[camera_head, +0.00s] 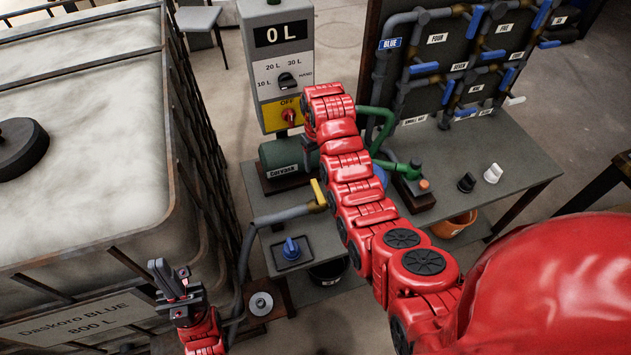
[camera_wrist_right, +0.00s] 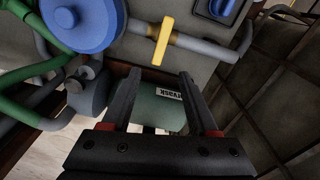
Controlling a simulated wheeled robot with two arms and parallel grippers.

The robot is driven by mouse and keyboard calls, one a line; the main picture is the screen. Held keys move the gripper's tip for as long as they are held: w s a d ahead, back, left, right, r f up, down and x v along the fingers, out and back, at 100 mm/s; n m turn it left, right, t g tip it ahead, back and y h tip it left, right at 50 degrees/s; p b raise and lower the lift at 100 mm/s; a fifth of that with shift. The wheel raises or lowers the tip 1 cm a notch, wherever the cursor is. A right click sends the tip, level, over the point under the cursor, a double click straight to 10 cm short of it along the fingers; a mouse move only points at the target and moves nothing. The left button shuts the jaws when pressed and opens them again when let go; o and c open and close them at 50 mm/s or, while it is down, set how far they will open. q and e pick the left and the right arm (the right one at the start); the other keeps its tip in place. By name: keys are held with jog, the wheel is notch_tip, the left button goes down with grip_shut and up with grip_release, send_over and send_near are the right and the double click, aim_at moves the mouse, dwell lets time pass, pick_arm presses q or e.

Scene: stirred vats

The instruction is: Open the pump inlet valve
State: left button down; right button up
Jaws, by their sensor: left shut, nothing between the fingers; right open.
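The yellow lever handle (camera_head: 318,193), which looks like the pump inlet valve, sits on the grey inlet pipe (camera_head: 284,215) left of my right arm. It lies across the pipe. In the right wrist view the yellow handle (camera_wrist_right: 162,41) shows beyond my right gripper (camera_wrist_right: 158,78), which is open, empty and apart from it. The green pump (camera_head: 280,158) shows between the fingers in the wrist view, its label upside down. In the head view my right gripper is hidden behind its red arm. My left gripper (camera_head: 168,278) is shut and empty beside the tank.
The large tank (camera_head: 90,240) in a metal cage fills the left. A control box (camera_head: 281,60) reading 0 L stands behind the pump. A pipe panel (camera_head: 440,75) stands behind. The bench's right part (camera_head: 520,160) has free room.

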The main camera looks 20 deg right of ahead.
jog(key=b, duration=0.7)
send_over(318, 191)
jog(key=shift+g, duration=0.3)
notch_tip(318, 191, down, 6)
jog(key=shift+f, duration=0.1)
notch_tip(318, 191, down, 8)
jog(key=shift+w+f+p, duration=0.1)
jog(key=shift+f+p, duration=0.1)
jog(key=shift+p, duration=1.05)
jog(key=shift+f, duration=0.8)
jog(key=shift+f, duration=0.1)
jog(key=shift+c, duration=0.3)
